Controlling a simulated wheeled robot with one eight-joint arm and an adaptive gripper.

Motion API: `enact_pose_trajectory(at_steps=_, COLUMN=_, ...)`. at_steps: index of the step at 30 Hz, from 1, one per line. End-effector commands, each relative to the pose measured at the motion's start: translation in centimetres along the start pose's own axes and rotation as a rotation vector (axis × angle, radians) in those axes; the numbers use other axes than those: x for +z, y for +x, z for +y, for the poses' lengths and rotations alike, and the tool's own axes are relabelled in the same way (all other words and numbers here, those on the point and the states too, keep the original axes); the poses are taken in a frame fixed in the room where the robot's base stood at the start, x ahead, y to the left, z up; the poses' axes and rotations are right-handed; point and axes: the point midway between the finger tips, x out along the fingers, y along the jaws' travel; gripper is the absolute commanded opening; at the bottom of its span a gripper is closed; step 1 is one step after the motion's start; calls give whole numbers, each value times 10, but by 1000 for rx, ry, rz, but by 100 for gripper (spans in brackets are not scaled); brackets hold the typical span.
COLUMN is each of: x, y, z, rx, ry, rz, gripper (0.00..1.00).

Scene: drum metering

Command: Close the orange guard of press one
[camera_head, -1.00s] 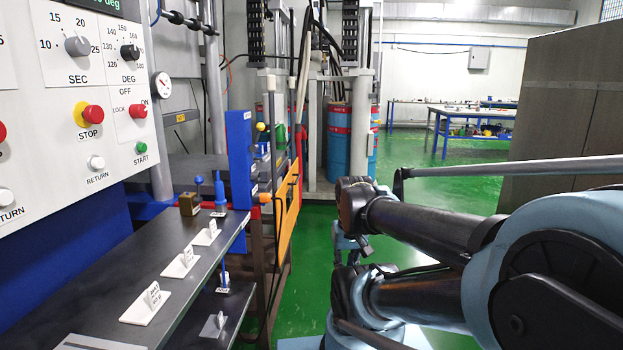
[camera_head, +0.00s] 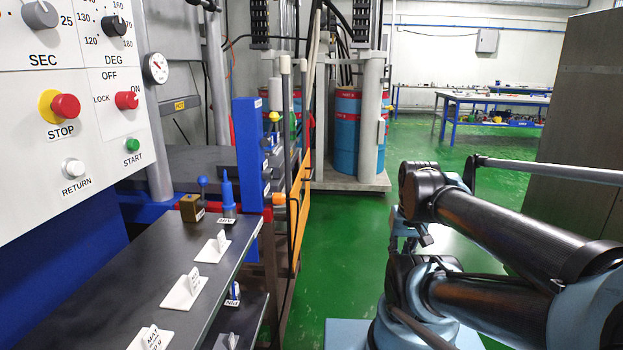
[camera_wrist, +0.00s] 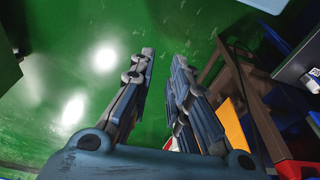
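The orange guard (camera_head: 302,205) shows in the head view as a narrow upright panel, seen nearly edge-on. It stands just right of and beyond a blue post (camera_head: 249,150), beside the green aisle. Posts and rods hide part of it, and I cannot tell which press it belongs to. In the wrist view an orange-yellow panel (camera_wrist: 231,122) is partly hidden behind a finger; it may be the same guard. My gripper (camera_wrist: 164,57) is open and empty above the green floor, its fingers apart. In the head view I cannot make out its fingertips.
A control panel (camera_head: 75,120) with knobs and buttons is at the left. Below it a dark shelf (camera_head: 120,265) holds labelled white stands. Blue drums (camera_head: 347,140) stand at the back. A tall brown cabinet (camera_head: 580,140) is at the right.

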Motion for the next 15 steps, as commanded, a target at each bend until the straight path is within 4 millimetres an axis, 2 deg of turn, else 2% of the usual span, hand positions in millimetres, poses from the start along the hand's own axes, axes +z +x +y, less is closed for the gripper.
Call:
enact_pose_trajectory(at_steps=8, x=-49, y=-27, z=-27, rx=-132, ry=40, rz=-30, gripper=17)
enact_pose_trajectory(at_steps=15, x=-106, y=-47, z=-55, rx=-279, ry=81, rz=-60, gripper=17)
